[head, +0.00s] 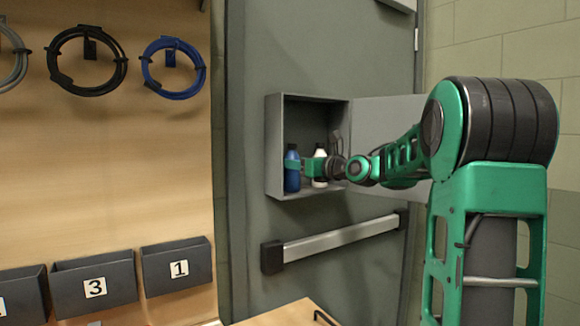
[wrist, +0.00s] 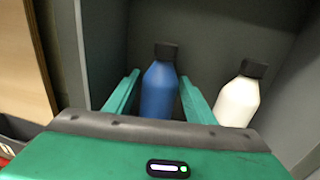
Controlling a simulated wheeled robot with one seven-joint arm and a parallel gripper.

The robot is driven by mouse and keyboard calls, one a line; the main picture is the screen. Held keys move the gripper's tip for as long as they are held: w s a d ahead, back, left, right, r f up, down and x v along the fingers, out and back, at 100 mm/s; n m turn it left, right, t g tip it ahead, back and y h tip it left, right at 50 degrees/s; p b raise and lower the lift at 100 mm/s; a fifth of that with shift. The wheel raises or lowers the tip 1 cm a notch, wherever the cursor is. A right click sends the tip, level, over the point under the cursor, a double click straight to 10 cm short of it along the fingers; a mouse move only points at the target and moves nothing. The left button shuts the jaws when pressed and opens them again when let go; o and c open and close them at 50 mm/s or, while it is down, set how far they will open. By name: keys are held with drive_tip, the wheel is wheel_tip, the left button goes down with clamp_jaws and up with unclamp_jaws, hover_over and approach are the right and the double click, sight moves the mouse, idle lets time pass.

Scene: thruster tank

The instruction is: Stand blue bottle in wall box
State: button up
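The blue bottle (head: 292,181) with a black cap is upright inside the grey wall box (head: 273,150), at its left side. In the wrist view the blue bottle (wrist: 158,92) is between the two green fingers of my gripper (wrist: 159,88). The fingers are open around it, with a narrow gap showing on each side. In the head view my gripper (head: 298,167) reaches into the box from the right, and a finger crosses the bottle. The bottle's base is hidden in the wrist view.
A white bottle (head: 320,182) with a black cap stands close to the right of the blue one, also in the wrist view (wrist: 237,101). The box door (head: 385,115) is open to the right. A push bar (head: 335,241) crosses the grey door below.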

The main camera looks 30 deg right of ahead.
drive_tip(key=shift+o, duration=0.2)
drive_tip(key=shift+r, duration=0.1)
drive_tip(key=shift+s, duration=0.15)
drive_tip(key=s+d, duration=0.2)
drive_tip(key=s, duration=1)
drive_tip(key=s+a+f+n+g+h, duration=0.2)
drive_tip(key=s+a+f+n+g, duration=0.15)
drive_tip(key=f+n, duration=0.55)
drive_tip(key=s+a+f+n+g+h, duration=0.15)
drive_tip(key=s+f+n+g, duration=0.3)
drive_tip(key=f, duration=0.85)
drive_tip(key=s+a+f+n+g, duration=0.1)
drive_tip(key=s+f+n+g, duration=0.2)
drive_tip(key=s, duration=0.5)
drive_tip(key=s+a+f+n+g, duration=0.1)
drive_tip(key=s+f+n+g, duration=0.2)
drive_tip(key=s, duration=0.6)
drive_tip(key=s+a+f+n+g, duration=0.2)
drive_tip(key=s+f+n+g, duration=0.1)
drive_tip(key=s+f+n, duration=0.3)
drive_tip(key=s+n, duration=0.2)
drive_tip(key=s, duration=0.1)
drive_tip(key=shift+s+f+g, duration=0.2)
drive_tip(key=shift+f+g, duration=0.15)
drive_tip(key=shift+g, duration=0.05)
drive_tip(key=shift+w, duration=0.15)
